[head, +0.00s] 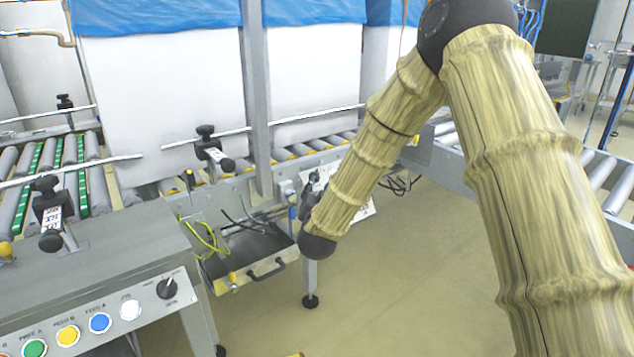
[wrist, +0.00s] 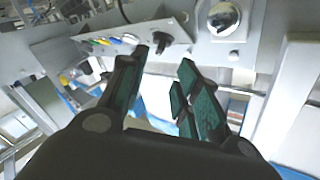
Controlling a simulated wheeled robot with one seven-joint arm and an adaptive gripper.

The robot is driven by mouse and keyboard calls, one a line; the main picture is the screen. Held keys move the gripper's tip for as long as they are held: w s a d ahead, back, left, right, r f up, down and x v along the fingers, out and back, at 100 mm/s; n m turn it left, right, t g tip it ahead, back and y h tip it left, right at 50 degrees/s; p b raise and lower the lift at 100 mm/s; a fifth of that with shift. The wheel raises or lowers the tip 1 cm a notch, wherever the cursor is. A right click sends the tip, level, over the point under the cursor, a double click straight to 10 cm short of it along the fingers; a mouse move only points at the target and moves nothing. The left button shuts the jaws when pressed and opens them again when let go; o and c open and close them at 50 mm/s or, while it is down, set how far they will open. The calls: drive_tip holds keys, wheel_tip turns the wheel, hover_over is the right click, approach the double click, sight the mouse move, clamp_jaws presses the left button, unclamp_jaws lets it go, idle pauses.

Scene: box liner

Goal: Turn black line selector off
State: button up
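The black line selector (head: 167,288) is a round black knob at the right end of the grey sloped button panel in the head view. Its grip bar looks slanted, but its labels are too small to read. In the wrist view the black knob (wrist: 160,41) shows beyond the fingertips, apart from them. My gripper (wrist: 164,58) is open and empty, with its green-padded fingers spread. In the head view my gripper (head: 312,187) is mostly hidden behind the end of my arm, well to the right of the panel and beyond it.
Green, yellow (head: 68,336), blue (head: 100,322) and white (head: 130,309) buttons line the panel left of the selector. Roller conveyors (head: 90,165) and black clamp knobs (head: 208,140) stand behind. An open grey tray (head: 268,268) with cables hangs right of the panel. Floor in front is clear.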

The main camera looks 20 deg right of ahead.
sight(317, 174)
drive_tip(key=b+x, duration=0.2)
drive_tip(key=x, duration=0.5)
drive_tip(key=shift+w+d, duration=0.1)
drive_tip(key=shift+w, duration=0.25)
clamp_jaws()
